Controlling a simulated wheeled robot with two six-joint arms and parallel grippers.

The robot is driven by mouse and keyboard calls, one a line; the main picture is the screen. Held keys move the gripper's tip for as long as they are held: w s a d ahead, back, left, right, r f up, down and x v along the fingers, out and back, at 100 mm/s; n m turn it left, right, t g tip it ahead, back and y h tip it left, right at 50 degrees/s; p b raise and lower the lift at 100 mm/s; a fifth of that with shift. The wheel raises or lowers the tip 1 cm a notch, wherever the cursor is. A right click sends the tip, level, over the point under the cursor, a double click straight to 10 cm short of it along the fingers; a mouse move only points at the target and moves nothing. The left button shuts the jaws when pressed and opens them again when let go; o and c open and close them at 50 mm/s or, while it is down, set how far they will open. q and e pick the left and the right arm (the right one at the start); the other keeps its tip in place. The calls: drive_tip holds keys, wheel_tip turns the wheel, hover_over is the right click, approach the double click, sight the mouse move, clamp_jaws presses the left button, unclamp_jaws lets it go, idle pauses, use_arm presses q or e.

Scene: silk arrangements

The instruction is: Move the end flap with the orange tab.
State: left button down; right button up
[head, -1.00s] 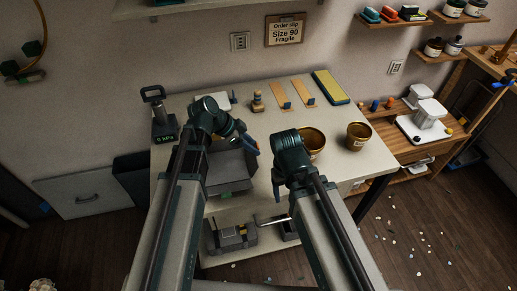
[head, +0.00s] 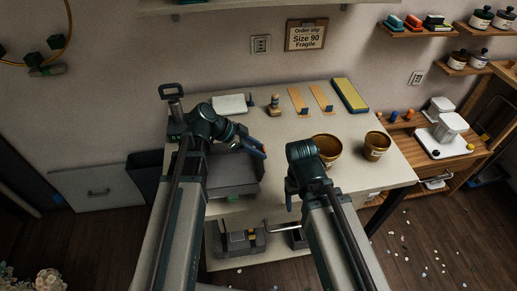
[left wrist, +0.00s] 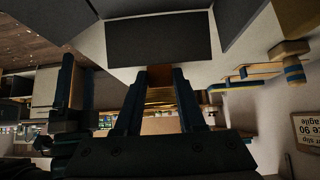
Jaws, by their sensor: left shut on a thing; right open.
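A grey open box (head: 232,188) stands at the front left of the bench, with a green tab (head: 232,197) on its near side. My left gripper (head: 258,150) is over the box's far right part, with a trace of orange at its fingers. In the left wrist view my left gripper (left wrist: 160,75) is shut with something orange-brown between its fingers, just short of a dark grey panel (left wrist: 158,38). I take the held thing to be the end flap by its orange tab, though the fingers hide most of it. My right gripper (head: 290,200) is open and empty at the bench's front edge, its fingers partly hidden.
Two brown bowls (head: 326,150) (head: 376,146) stand right of the box. A pump with a gauge (head: 175,115) is at the left. A metal fixture (head: 240,242) sits on the lower shelf.

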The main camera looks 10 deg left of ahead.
use_arm(q)
drive_tip(key=shift+f, duration=0.1)
idle(0.7)
drive_tip(key=shift+c, duration=2.4)
unclamp_jaws()
drive_tip(key=shift+a+r+p, duration=0.25)
drive_tip(key=shift+r+p, duration=0.15)
drive_tip(key=shift+r, duration=0.05)
drive_tip(key=p+v, duration=0.9)
drive_tip(key=v, duration=0.4)
drive_tip(key=shift+f, duration=0.15)
